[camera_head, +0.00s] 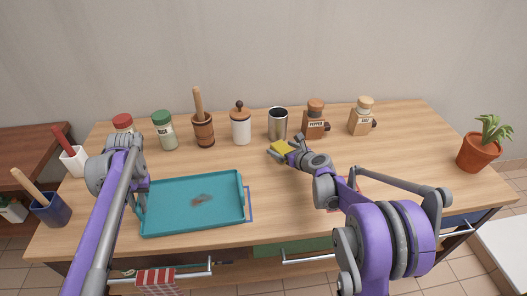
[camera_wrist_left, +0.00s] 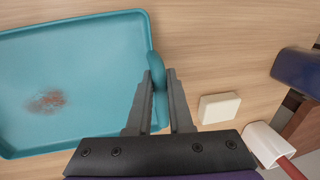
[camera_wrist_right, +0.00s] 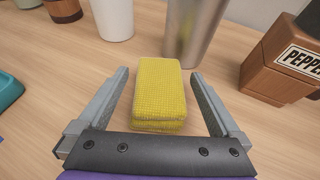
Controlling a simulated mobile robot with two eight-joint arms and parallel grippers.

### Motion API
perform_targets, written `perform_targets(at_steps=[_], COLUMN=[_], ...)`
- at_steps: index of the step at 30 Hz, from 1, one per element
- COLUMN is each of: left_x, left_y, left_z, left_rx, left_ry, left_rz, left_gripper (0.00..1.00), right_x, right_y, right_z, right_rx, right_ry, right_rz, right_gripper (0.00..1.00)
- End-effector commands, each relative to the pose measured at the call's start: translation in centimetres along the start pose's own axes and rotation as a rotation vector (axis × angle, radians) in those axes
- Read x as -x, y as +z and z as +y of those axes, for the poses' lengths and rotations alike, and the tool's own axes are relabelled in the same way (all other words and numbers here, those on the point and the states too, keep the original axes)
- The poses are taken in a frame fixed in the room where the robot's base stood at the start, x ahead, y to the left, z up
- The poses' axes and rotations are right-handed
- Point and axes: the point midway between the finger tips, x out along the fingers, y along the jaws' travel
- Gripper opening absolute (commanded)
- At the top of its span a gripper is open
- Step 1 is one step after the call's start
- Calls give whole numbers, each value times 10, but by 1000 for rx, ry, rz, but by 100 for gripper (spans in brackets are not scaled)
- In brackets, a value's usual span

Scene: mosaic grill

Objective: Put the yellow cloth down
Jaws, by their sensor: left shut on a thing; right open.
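The yellow cloth (camera_wrist_right: 160,92), a folded block, appears to rest on the wooden table behind the middle, in front of the metal cup. It also shows in the head view (camera_head: 284,148). My right gripper (camera_wrist_right: 158,74) is open, with a finger on each side of the cloth and a gap to it on both sides. My left gripper (camera_wrist_left: 161,76) is shut on the handle at the rim of the teal tray (camera_wrist_left: 100,28), seen in the head view at the tray's left side (camera_head: 233,178).
The tray has a brown stain (camera_head: 202,200). The metal cup (camera_head: 278,123), pepper mill (camera_head: 315,122), salt mill (camera_head: 361,118), white jar (camera_head: 241,128) and mortar (camera_head: 203,132) stand along the back. A potted plant (camera_head: 478,152) is at right.

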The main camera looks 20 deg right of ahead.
Motion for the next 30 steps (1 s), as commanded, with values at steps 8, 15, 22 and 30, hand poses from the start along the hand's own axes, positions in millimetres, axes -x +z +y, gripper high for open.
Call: perform_targets(at_steps=[8,15,22,30], left_x=[0,0,0,0], left_y=[0,0,0,0], left_z=[0,0,0,0], left_rx=[0,0,0,0], left_ry=[0,0,0,0], left_rz=[0,0,0,0], left_gripper=[0,0,0,0], right_x=[-3,-2,-2,0], right_y=[0,0,0,5], right_z=[0,0,0,0], right_rx=[0,0,0,0], right_ry=[0,0,0,0], right_rz=[0,0,0,0], right_gripper=[96,53,12,12])
